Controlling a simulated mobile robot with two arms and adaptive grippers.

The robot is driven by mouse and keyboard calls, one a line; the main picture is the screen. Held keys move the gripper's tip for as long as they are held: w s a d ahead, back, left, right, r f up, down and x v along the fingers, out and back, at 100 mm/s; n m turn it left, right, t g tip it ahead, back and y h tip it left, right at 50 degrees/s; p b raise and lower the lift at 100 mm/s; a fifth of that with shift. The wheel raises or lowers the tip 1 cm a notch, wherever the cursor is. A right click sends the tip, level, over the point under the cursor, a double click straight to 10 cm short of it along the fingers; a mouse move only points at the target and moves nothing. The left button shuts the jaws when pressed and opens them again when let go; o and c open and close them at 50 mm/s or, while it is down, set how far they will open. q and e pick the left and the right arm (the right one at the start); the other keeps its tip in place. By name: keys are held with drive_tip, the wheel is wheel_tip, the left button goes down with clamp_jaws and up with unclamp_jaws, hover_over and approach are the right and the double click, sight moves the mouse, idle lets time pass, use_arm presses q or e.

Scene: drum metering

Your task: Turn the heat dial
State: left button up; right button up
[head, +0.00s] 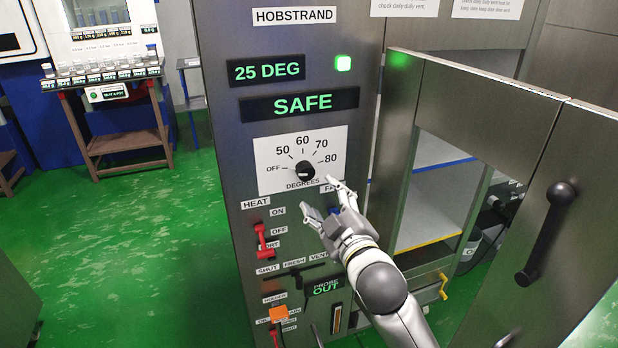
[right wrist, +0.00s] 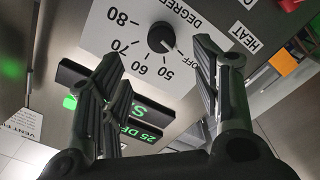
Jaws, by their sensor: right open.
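The heat dial (head: 306,171) is a round black knob on a white scale plate (head: 277,157) marked OFF, 50, 60, 70 and 80 degrees, on the front of a metal cabinet. In the right wrist view the dial (right wrist: 161,37) has a white mark that appears to point toward OFF. My right gripper (head: 319,196) is open and empty, just below and to the right of the dial. In the right wrist view its two fingers (right wrist: 157,58) stand apart on either side of the dial, with no contact visible. My left gripper is not in view.
Displays above the dial read 25 DEG (head: 267,70) and SAFE (head: 301,104), beside a lit green lamp (head: 343,63). A red heat switch (head: 263,240) and a vent lever (head: 294,271) sit below. An open cabinet door with a black handle (head: 546,232) stands at right. Green floor lies clear at left.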

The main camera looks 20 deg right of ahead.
sight(307, 175)
drive_tip(key=w, duration=0.9)
drive_tip(key=shift+a, duration=0.2)
drive_tip(key=shift+w+f, duration=0.1)
drive_tip(key=shift+w, duration=0.5)
drive_tip(key=c, duration=1)
drive_tip(key=shift+p, duration=0.3)
drive_tip(key=shift+c, duration=0.2)
drive_tip(key=m+p, duration=0.2)
drive_tip(key=m, duration=0.1)
drive_tip(key=shift+a+m+p, duration=0.1)
drive_tip(key=shift+m+p, duration=0.2)
drive_tip(key=shift+m, duration=0.1)
drive_tip(key=shift+m+p, duration=1.1)
drive_tip(key=shift+m, duration=0.8)
